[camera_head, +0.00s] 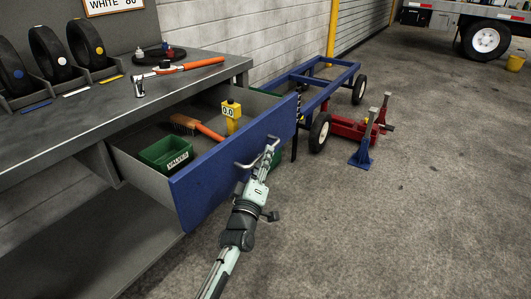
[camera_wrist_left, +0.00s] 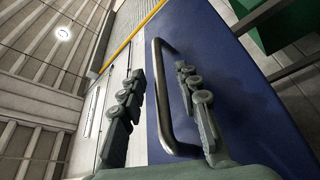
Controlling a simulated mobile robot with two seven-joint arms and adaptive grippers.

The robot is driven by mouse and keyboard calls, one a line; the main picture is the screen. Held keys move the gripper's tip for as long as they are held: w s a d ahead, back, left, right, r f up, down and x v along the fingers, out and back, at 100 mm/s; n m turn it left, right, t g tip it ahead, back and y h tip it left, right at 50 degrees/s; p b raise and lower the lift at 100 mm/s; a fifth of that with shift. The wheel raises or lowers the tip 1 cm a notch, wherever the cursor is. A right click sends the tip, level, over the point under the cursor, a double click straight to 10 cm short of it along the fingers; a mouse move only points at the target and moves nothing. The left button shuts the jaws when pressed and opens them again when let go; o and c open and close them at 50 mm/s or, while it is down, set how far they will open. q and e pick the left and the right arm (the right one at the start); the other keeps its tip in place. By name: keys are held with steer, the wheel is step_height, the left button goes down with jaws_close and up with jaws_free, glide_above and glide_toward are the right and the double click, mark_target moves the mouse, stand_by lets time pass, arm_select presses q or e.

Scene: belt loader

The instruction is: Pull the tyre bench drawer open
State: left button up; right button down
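The tyre bench drawer (camera_head: 215,186) has a blue front and stands pulled out from under the grey bench top, its inside showing. Its metal bar handle (camera_head: 243,166) is on the front; in the left wrist view the handle (camera_wrist_left: 163,95) stands upright against the blue front (camera_wrist_left: 232,70). My left gripper (camera_head: 268,152) is at the handle. In the left wrist view the fingers of my left gripper (camera_wrist_left: 160,72) are apart, one on each side of the bar, with gaps showing. My right gripper is not in view.
The drawer holds a green VALVES box (camera_head: 167,153), an orange-handled brush (camera_head: 200,128) and a yellow gauge (camera_head: 231,114). The bench top (camera_head: 100,112) carries tyres and a tool. A blue cart frame (camera_head: 320,90) and red jack (camera_head: 350,127) stand beyond.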

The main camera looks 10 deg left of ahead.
arm_select(q)
steer(key=v, duration=0.9)
steer(key=shift+s, duration=0.15)
